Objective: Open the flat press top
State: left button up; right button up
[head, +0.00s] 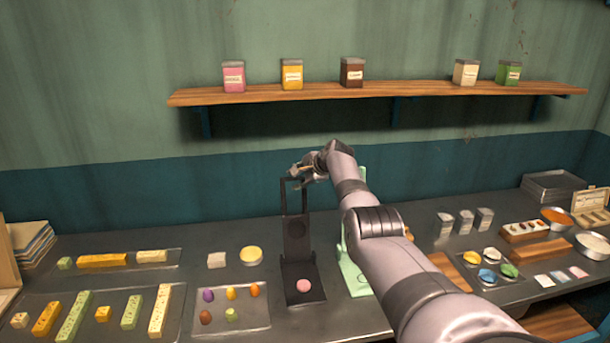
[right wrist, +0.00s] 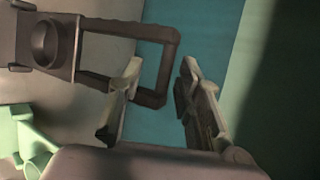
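The black flat press (head: 303,272) stands on the table with its base flat and a pink round piece (head: 304,285) on it. Its top (head: 297,228) stands upright at the back, with the loop handle (head: 284,200) pointing up. My right gripper (head: 303,174) is at the upper end of the handle. In the right wrist view the fingers (right wrist: 160,68) are apart, one seen across the loop opening and one beyond the handle's end bar (right wrist: 165,75). Contact with the bar cannot be told. My left gripper is not in view.
A pale green press (head: 354,275) stands just right of the black one, partly behind my right arm. A tray of colored pieces (head: 232,318) lies to the left. A wooden shelf (head: 430,90) with jars hangs on the wall above.

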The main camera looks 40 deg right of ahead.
jog(key=shift+s+a+r, duration=0.3)
jog(key=shift+s+r, duration=0.15)
jog(key=shift+s, duration=0.2)
jog(key=shift+v, duration=2.4)
